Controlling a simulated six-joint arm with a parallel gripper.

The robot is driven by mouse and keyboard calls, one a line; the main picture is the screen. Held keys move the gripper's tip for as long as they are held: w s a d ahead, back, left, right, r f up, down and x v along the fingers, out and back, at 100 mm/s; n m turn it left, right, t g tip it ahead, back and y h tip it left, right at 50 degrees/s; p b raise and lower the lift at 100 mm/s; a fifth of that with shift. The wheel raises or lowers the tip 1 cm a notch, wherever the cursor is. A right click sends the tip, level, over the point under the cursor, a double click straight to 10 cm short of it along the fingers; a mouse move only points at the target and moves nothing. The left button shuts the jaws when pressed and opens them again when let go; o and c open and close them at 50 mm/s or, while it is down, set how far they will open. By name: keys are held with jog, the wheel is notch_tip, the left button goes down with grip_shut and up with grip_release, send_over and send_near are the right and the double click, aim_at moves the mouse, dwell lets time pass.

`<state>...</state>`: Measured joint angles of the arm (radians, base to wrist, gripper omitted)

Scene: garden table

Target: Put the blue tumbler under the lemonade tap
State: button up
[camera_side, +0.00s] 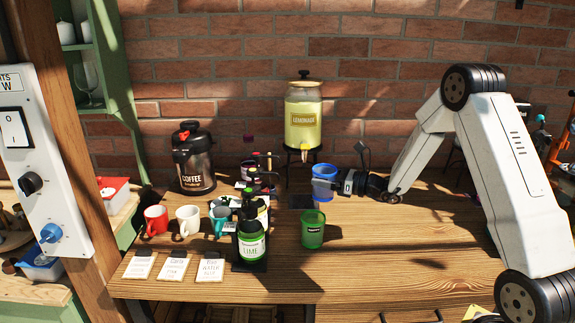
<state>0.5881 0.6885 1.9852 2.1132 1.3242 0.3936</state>
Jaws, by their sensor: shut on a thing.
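The blue tumbler (325,189) is upright in the middle of the table, just behind the green tumbler. My gripper (337,184) reaches in from the right and is shut on the blue tumbler. The lemonade dispenser (303,107) is a clear jar of yellow drink with a LEMONADE label, on a dark stand at the back. Its tap (304,156) is at the jar's lower front, behind and a little left of the blue tumbler. I cannot tell whether the tumbler touches the table.
A green tumbler (313,230) stands close in front of the blue one. Left are a LIME bottle (251,243), a white mug (188,220), a red mug (156,220) and a black coffee pot (193,160). Cards lie at the front left. The table's right front (410,250) is clear.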

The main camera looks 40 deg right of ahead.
jog(key=s+d+f, duration=0.1)
jog(key=d+f, duration=0.2)
jog(key=d, duration=0.4)
jog(key=s+d+f, duration=0.2)
jog(key=d+f, duration=0.2)
jog(key=d, duration=0.3)
jog(key=shift+f, duration=0.15)
jog(key=x, duration=1.7)
jog(key=shift+w+a+f, duration=0.1)
jog(key=shift+w+f, duration=0.1)
jog(key=shift+f, duration=0.65)
jog(key=shift+w+a+f, duration=0.1)
jog(key=shift+w+f, duration=0.15)
jog(key=shift+f, duration=0.55)
jog(key=shift+f, duration=0.15)
jog(key=o, duration=0.9)
jog(key=shift+o, duration=0.2)
